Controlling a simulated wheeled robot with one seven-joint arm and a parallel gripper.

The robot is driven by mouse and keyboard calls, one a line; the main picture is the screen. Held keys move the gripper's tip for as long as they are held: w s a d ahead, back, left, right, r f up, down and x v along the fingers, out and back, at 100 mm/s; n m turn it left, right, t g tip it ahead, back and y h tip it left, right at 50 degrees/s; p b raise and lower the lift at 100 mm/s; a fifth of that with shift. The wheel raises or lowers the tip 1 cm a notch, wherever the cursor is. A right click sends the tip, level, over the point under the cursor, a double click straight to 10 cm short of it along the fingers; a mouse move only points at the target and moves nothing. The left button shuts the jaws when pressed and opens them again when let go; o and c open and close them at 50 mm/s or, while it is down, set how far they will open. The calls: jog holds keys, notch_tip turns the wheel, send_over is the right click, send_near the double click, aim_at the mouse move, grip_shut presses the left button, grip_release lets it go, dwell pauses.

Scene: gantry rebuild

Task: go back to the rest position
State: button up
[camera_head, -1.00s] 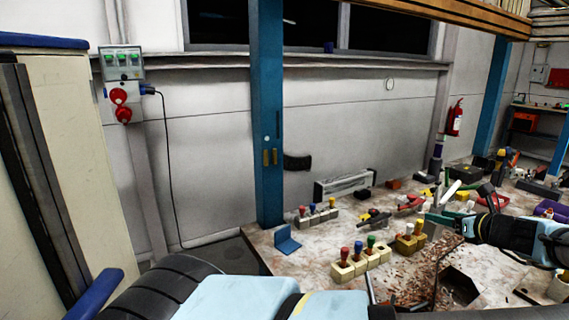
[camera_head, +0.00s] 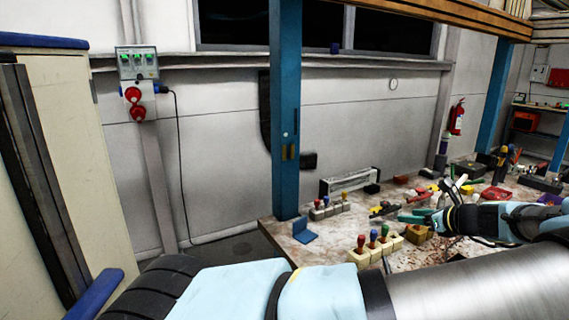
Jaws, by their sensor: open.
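My gripper (camera_head: 441,205) is above the workbench (camera_head: 322,254) at the right of the head view. It points left, and its fingers are small and hard to tell apart from the tools behind them. It is open, and I see nothing held between the fingers. My light-blue and grey arm runs across the bottom and right of the picture and hides the front part of the bench.
Wooden blocks with coloured-handled stamps (camera_head: 372,249) stand near the bench front, left of my gripper. A blue angle bracket (camera_head: 304,232) sits at the left corner by a blue column (camera_head: 285,120). Several tools lie behind. A fire extinguisher (camera_head: 456,117) hangs on the wall.

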jog(key=w+a+f+n+g, duration=0.1)
jog(key=a, duration=0.3)
jog(key=w+a+f+n+g+y, duration=0.1)
jog(key=a+n, duration=0.1)
jog(key=a, duration=0.1)
jog(key=w+a+f+n+g, duration=0.1)
jog(key=a+n, duration=0.1)
jog(key=a, duration=0.2)
jog(key=shift+w+a+g+y, duration=0.2)
jog(key=shift+a+g+y, duration=0.1)
jog(key=shift+g, duration=0.1)
jog(key=s+a+f+n+g, duration=0.15)
jog(key=a+n+g, duration=0.25)
jog(key=a+n, duration=0.55)
jog(key=s+a+r+n+g+h, duration=0.1)
jog(key=s+a+r+n+h, duration=0.15)
jog(key=s+a+n, duration=0.35)
jog(key=s+a+r+n+h, duration=0.1)
jog(key=s+a+r+n, duration=0.25)
jog(key=a, duration=0.35)
jog(key=s+a+r+n+g+h, duration=0.1)
jog(key=s+a+r+n+h, duration=0.2)
jog(key=a+n, duration=0.35)
notch_tip(320, 180, down, 10)
jog(key=s+b, duration=0.2)
jog(key=b, duration=0.8)
jog(key=shift+s+f+g+y, duration=0.15)
jog(key=shift+g+y, duration=0.15)
jog(key=shift+y, duration=0.15)
